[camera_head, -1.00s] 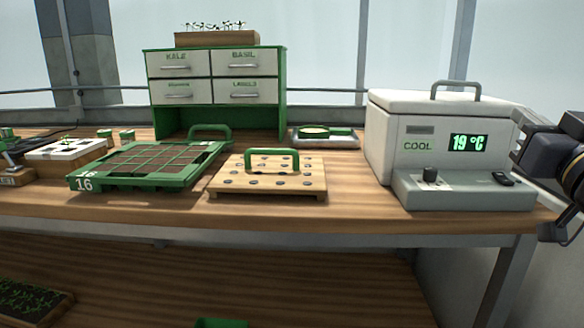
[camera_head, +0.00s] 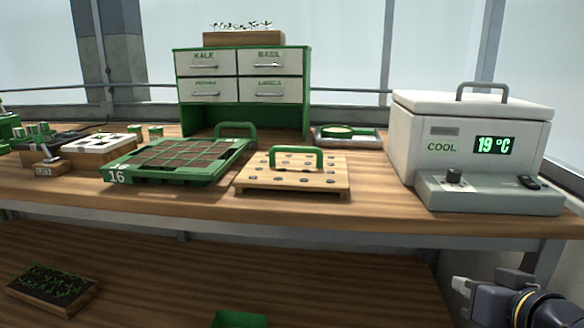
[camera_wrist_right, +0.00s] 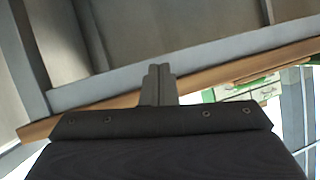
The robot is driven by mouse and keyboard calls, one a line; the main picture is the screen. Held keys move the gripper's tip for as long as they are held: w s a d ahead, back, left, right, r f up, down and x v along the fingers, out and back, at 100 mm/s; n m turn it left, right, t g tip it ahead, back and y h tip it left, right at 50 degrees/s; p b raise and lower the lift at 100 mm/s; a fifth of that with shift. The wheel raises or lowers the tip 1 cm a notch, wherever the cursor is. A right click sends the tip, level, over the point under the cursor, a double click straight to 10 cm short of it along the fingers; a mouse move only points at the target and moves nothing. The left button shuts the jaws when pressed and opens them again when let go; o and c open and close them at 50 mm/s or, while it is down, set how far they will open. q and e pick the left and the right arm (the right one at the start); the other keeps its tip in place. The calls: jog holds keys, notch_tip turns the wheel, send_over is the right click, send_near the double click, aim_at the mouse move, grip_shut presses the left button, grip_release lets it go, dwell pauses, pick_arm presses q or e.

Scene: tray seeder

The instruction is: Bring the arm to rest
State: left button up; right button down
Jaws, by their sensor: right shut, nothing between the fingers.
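My right gripper (camera_head: 464,287) is low at the bottom right of the head view, in front of and below the bench's front edge. Its fingers are shut and empty. In the right wrist view its closed fingers (camera_wrist_right: 158,84) point toward the bench edge, with nothing between them. The wooden bench (camera_head: 390,222) stands beyond it, apart from the gripper. My left gripper does not show in either view.
The white cooler box (camera_head: 412,146) reading 19 °C stands at the bench's right end. A wooden board with holes (camera_head: 330,185), a green tray marked 16 (camera_head: 185,175) and a drawer cabinet (camera_head: 308,95) are left of it. A seedling tray (camera_head: 75,300) is on the lower shelf.

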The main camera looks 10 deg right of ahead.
jog(key=s+a+f+g+y, duration=0.2)
jog(key=s+a+f+g, duration=0.3)
jog(key=f, duration=0.4)
jog(key=s+a+f+g+y, duration=0.2)
jog(key=s+a+f, duration=0.35)
jog(key=f, duration=0.35)
notch_tip(320, 180, up, 36)
jog(key=s+p, duration=0.1)
jog(key=p, duration=3.5)
jog(key=shift+n, duration=0.4)
jog(key=shift+s+d+r, duration=0.1)
jog(key=shift+d, duration=0.05)
